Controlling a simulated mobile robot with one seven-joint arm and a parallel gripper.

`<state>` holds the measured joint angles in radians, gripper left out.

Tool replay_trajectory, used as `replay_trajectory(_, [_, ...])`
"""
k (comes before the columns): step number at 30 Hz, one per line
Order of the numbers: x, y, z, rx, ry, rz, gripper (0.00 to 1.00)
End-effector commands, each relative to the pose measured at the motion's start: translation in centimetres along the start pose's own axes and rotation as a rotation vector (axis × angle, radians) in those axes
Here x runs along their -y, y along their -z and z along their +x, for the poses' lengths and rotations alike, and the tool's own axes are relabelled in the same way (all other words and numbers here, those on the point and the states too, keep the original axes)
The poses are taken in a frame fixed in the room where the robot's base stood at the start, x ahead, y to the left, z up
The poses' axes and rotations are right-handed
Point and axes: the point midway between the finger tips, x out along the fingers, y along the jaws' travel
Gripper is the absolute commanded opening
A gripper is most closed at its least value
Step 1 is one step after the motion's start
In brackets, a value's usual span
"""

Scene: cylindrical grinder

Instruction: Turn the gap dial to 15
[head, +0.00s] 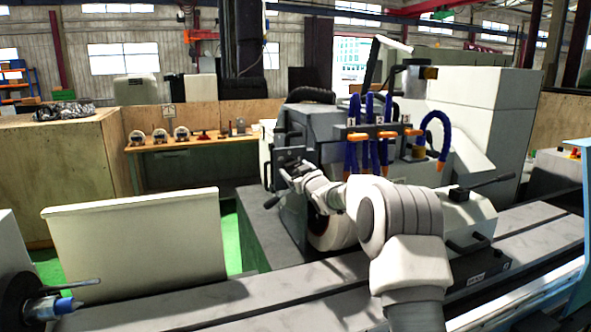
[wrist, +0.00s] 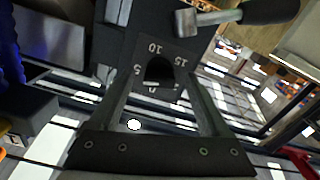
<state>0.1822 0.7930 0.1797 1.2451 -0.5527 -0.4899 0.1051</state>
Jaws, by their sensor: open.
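The gap dial is a small dark round knob (wrist: 159,70) on a dark plate in the wrist view. Where the knob points is too dark to tell. My gripper (wrist: 158,84) is open, with one finger on each side of the knob. I cannot tell whether either finger touches it. In the head view my gripper (head: 291,172) is at the front of the grinder's head, and the dial is too small to make out there.
A metal lever with a dark handle (wrist: 262,12) sticks out close above the dial in the wrist view. Blue hoses (head: 370,128) with orange fittings hang right of my gripper in the head view. The long grinder bed (head: 195,305) runs below; a pale panel (head: 135,245) stands left.

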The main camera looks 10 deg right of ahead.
Motion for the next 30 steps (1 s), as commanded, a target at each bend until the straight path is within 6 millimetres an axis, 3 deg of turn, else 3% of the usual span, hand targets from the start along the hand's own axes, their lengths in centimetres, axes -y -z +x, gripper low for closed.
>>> replay_trajectory(5, [0.01, 0.0, 0.0, 0.0, 0.0, 0.0, 0.81])
replay_trajectory(19, [-0.01, 0.0, -0.02, 0.0, 0.0, 0.0, 0.0])
replay_trajectory(30, [-0.08, -0.02, -0.05, 0.0, -0.001, 0.059, 0.0])
